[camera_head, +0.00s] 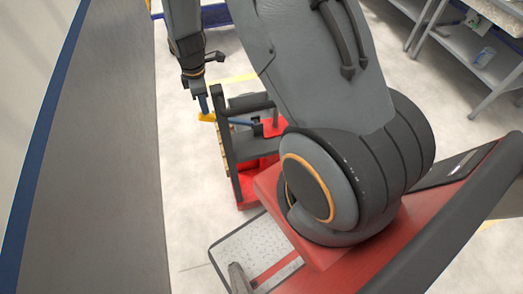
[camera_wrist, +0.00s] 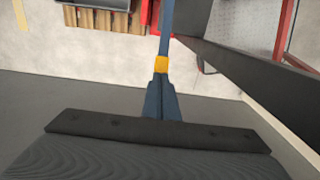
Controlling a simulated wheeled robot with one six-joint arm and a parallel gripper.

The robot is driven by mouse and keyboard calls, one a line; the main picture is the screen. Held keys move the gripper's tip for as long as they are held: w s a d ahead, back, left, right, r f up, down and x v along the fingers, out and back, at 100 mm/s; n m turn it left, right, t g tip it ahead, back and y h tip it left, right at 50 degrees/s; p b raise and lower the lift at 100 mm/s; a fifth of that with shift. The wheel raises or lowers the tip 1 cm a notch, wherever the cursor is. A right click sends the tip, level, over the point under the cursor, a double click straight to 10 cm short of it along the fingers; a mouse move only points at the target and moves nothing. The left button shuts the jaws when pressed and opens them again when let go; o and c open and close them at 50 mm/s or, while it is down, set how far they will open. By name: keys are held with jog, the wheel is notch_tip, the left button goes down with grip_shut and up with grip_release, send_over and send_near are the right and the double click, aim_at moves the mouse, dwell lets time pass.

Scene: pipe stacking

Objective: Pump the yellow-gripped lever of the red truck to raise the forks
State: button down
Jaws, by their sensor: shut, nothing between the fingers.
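The red truck (camera_head: 247,190) stands on the floor in the head view, with a black upright frame and red parts. Its blue lever (camera_head: 241,124) runs left to a yellow grip (camera_head: 207,117). My gripper (camera_head: 204,109) is just above the yellow grip, pointing down, shut and empty. In the wrist view the shut fingers of my gripper (camera_wrist: 161,84) end right at the yellow grip (camera_wrist: 161,64), and the blue lever (camera_wrist: 166,22) continues beyond it. I cannot tell whether the fingertips touch the grip. The forks cannot be made out clearly; my arm hides part of the truck.
A long grey surface with a blue edge (camera_head: 105,150) fills the left side of the head view. Grey shelving (camera_head: 463,55) stands at the upper right. Pale floor (camera_head: 180,190) is open between the grey surface and the truck.

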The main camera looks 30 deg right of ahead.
jog(key=shift+r, duration=0.25)
dwell(0.3)
jog(key=shift+r+p, duration=1.45)
jog(key=shift+r, duration=0.95)
jog(key=s+r+m+t+b, duration=0.1)
jog(key=s+r+m, duration=0.3)
jog(key=r, duration=0.3)
jog(key=s+r+m+t+b, duration=0.1)
jog(key=s+r+m, duration=0.25)
jog(key=r, duration=0.35)
jog(key=s+r+m, duration=0.1)
jog(key=s+m, duration=0.1)
jog(key=s, duration=0.1)
jog(key=s+r+m, duration=0.1)
jog(key=s+m, duration=0.1)
jog(key=s, duration=0.1)
jog(key=s+r+m+b, duration=0.1)
jog(key=s+m, duration=0.2)
jog(key=s, duration=0.1)
jog(key=shift+a+r, duration=0.15)
jog(key=shift+r, duration=0.15)
